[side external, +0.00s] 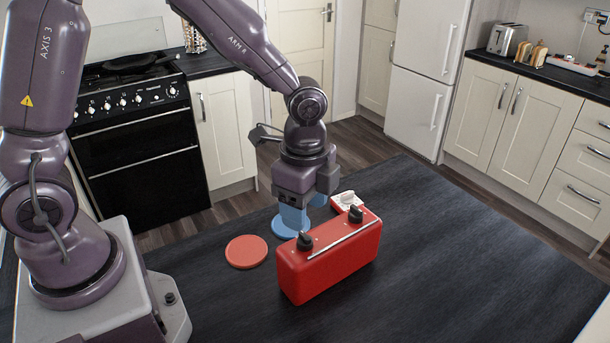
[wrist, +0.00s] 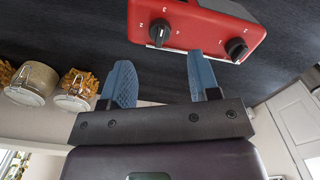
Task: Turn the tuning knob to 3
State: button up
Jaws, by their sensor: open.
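A red radio-like box (side external: 330,262) stands on the dark table, with two black knobs on its top, a left one (side external: 305,241) and a right one (side external: 356,214). The wrist view shows the box (wrist: 205,15) with a knob (wrist: 160,31) ringed by white marks and numbers, with a white pointer line, and a second knob (wrist: 237,49). Which knob is the tuning one I cannot tell. My gripper (side external: 306,213) points down behind the box, apart from both knobs. In the wrist view its blue fingers (wrist: 159,72) are spread and empty.
A red disc (side external: 246,252) and a blue disc (side external: 284,227) lie left of the box. A small red-and-white item (side external: 347,200) sits behind its right end. The table to the right is clear. Two jars (wrist: 35,82) (wrist: 77,88) show in the wrist view.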

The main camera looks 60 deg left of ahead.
aim_at(305, 235)
notch_tip(305, 235, up, 6)
jog(key=shift+r, duration=0.25)
jog(key=s+a+r+n+t, duration=0.5)
jog(key=s+a+r+n, duration=0.2)
jog(key=s+r+n, duration=0.3)
jog(key=s+n, duration=0.2)
jog(key=s, duration=0.1)
jog(key=shift+s+r+n+t, duration=0.2)
jog(key=shift+n+t, duration=0.1)
jog(key=shift+n, duration=0.1)
dwell(1.3)
